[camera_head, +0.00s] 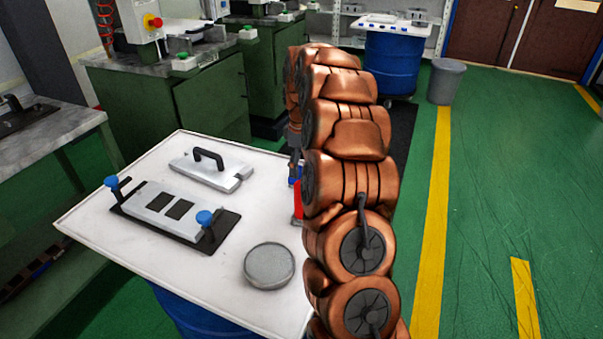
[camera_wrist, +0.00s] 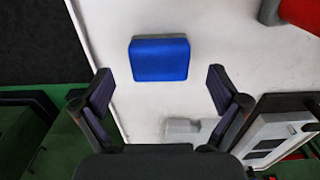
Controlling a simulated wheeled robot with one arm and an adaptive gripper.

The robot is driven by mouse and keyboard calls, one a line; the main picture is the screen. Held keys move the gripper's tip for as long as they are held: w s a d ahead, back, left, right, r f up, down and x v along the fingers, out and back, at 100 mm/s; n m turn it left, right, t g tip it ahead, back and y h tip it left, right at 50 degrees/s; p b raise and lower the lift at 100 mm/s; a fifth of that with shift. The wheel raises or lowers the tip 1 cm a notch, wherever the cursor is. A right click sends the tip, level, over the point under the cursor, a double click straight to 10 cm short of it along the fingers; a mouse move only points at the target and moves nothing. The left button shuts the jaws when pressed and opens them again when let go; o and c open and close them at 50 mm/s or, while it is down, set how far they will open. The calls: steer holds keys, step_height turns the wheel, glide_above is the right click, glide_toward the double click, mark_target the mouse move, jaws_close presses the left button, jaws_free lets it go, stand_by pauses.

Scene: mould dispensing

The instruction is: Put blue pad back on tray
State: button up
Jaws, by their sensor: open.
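A blue pad (camera_wrist: 160,60) with a dark top edge lies on the white tabletop (camera_wrist: 110,25) in the wrist view. My gripper (camera_wrist: 160,84) is open, with a finger on each side of the picture and the pad centred beyond the gap. Nothing is held. In the head view my arm hides the gripper; a small blue patch (camera_head: 295,174) shows beside the arm, and I cannot tell if it is the pad. I cannot make out a clear separate tray.
On the white table (camera_head: 95,215) stand a plate with a black handle (camera_head: 210,170), a mould with blue knobs (camera_head: 150,208) and a round grey lid (camera_head: 269,266). A red thing (camera_head: 298,204) is partly hidden by my arm. Open floor (camera_head: 500,170) lies right.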

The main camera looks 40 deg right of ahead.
mark_target(301, 172)
step_height(301, 172, up, 6)
steer(key=shift+w+r, duration=0.1)
steer(key=shift+r, duration=1)
steer(key=s+a+r+m+g, duration=0.1)
steer(key=s+a, duration=0.6)
steer(key=a, duration=0.3)
steer(key=s+a+r+m, duration=0.1)
steer(key=s+a, duration=0.6)
steer(key=a, duration=0.2)
steer(key=s+a+f+m, duration=0.1)
steer(key=s+a+f, duration=0.1)
steer(key=s, duration=0.6)
steer(key=s+a+f+m+g, duration=0.1)
steer(key=s+a+f, duration=0.1)
steer(key=s, duration=0.6)
steer(key=s+a+f+m, duration=0.2)
steer(key=s+a, duration=0.2)
steer(key=s, duration=0.4)
steer(key=shift+s+a+f+g, duration=0.2)
steer(key=shift+s+a+g, duration=0.1)
steer(key=shift+g, duration=0.1)
